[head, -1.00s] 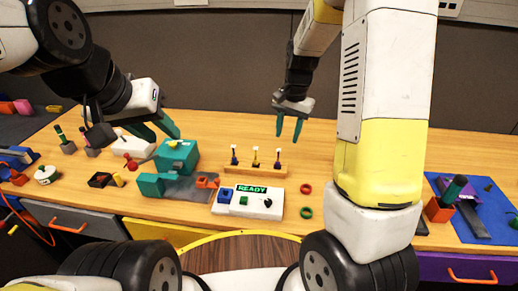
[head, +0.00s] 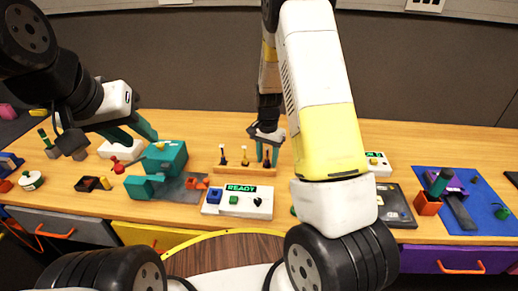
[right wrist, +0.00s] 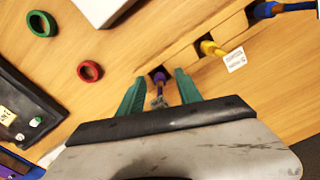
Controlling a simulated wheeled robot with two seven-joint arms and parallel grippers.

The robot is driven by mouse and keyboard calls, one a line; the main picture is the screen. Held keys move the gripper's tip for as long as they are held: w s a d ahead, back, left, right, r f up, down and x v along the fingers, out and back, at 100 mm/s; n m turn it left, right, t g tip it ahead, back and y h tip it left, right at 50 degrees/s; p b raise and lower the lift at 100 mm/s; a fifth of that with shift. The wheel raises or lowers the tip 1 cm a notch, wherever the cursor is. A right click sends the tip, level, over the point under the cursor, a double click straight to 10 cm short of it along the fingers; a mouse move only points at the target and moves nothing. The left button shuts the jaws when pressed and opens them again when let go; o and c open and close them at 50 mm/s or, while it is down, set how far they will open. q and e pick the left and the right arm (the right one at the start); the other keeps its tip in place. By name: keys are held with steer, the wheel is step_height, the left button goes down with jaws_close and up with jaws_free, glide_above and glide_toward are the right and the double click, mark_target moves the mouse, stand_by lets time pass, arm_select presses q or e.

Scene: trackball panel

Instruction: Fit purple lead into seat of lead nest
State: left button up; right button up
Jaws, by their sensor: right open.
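A wooden rack (head: 236,173) holds a row of small leads with white tags; it may be the lead nest. In the right wrist view, the purple lead (right wrist: 160,77) is at the near end of the rack, beside a yellow lead (right wrist: 209,47) and a blue lead (right wrist: 266,9). My right gripper (head: 267,160) is at the rack's right end, open, with a green finger on each side of the purple lead in the right wrist view (right wrist: 160,86). Contact cannot be told. My left gripper (head: 144,140) is open and empty above the left table, near a teal device (head: 170,157).
A white panel (head: 238,204) with a READY display stands in front of the rack. A green ring (right wrist: 42,23) and a red ring (right wrist: 89,71) lie on the table. A dark device (head: 396,207) and a blue mat (head: 480,215) lie to the right.

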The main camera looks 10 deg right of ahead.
jaws_close()
steer(key=shift+r, duration=0.1)
